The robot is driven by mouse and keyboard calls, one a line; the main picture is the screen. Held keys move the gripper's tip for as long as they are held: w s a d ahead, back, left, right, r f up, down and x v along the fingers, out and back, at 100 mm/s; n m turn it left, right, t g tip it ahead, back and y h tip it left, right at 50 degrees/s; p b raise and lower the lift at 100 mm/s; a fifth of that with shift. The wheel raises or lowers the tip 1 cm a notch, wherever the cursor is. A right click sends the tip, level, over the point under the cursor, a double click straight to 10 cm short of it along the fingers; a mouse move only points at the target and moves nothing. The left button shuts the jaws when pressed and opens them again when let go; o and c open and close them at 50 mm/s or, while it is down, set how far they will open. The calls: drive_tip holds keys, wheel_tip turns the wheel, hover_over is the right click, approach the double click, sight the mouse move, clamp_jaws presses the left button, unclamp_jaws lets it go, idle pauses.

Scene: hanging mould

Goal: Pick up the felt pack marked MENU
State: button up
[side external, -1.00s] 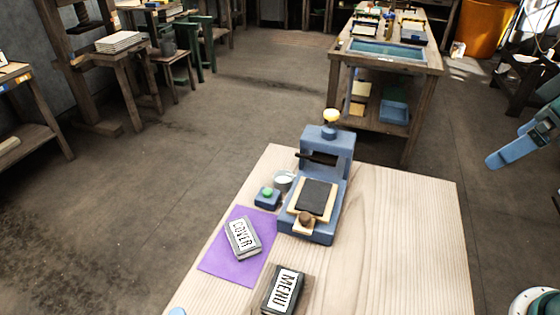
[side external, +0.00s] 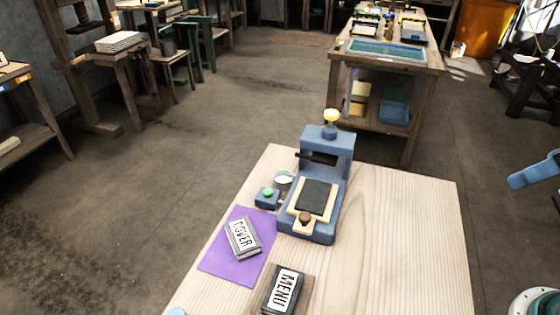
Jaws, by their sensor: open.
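The felt pack marked MENU (side external: 286,289) is a dark block with a white label, lying near the front edge of the picture on a brown board (side external: 304,294). A similar pack marked COVER (side external: 244,238) lies on a purple sheet (side external: 226,264) to its upper left. My gripper (side external: 522,180) shows only in part at the right edge, as a blue finger, open. It is up and to the right of the MENU pack, well apart from it. The rest of it is cut off by the frame.
A blue press (side external: 320,215) with a dark pad stands on the pale wooden table (side external: 400,230) behind the packs. A small blue block with a green knob (side external: 267,197) and a round tin (side external: 283,178) stand beside it.

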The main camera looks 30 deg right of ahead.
idle(0.5)
drive_tip(key=w+a+f+n+g+y, duration=0.15)
drive_tip(key=w+a+f+n, duration=0.3)
drive_tip(key=w+a, duration=0.7)
drive_tip(key=a+f+n+y, duration=0.1)
drive_tip(key=a+f+n, duration=0.1)
drive_tip(key=a+f, duration=0.5)
drive_tip(key=a+f+n, duration=0.2)
drive_tip(key=a+f, duration=0.5)
drive_tip(key=a, duration=0.5)
drive_tip(key=shift+f+g+y, duration=0.15)
drive_tip(key=shift+g+y, duration=0.2)
drive_tip(key=shift+g, duration=0.1)
drive_tip(key=shift+a+f+n, duration=0.15)
drive_tip(key=shift+n, duration=0.1)
hover_over(281, 290)
drive_tip(key=s+d, duration=0.2)
drive_tip(key=shift+w+a+f, duration=0.1)
drive_tip(key=shift+f, duration=1.8)
drive_tip(key=shift+w+a+f, duration=0.1)
drive_tip(key=shift+f, duration=1.8)
drive_tip(key=shift+f, duration=0.1)
